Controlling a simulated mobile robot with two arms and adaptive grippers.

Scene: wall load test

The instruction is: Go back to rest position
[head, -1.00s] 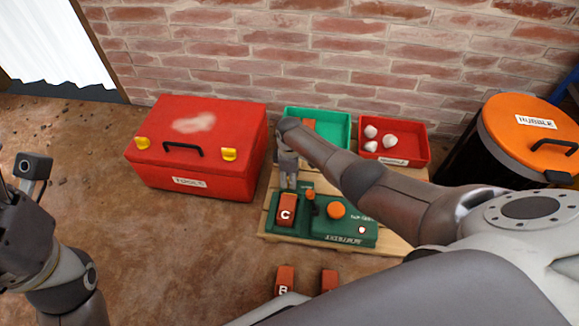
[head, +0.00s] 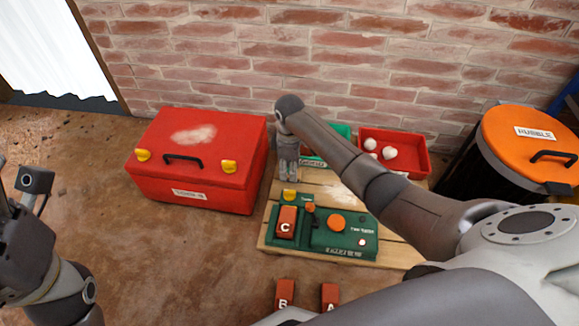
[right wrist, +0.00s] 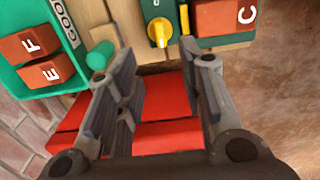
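My right gripper (head: 288,174) hangs above the pallet between the red toolbox and the green tray. In the right wrist view its fingers (right wrist: 165,70) are apart with nothing between them. Below it, a green tester (head: 349,238) sits on the pallet with a red brick C (head: 286,222) in its left end. A yellow knob (head: 290,196) shows beside the brick. My left gripper (head: 8,215) is at the left edge, partly cut off; its fingers cannot be judged.
A red toolbox (head: 195,160) stands left. A green tray (right wrist: 20,80) holds bricks E and F. A red tray (head: 415,150) holds white lumps. Bricks B (head: 284,294) and A (head: 330,296) lie in front. A rubble bin (head: 535,135) stands right; a brick wall (head: 330,60) is behind.

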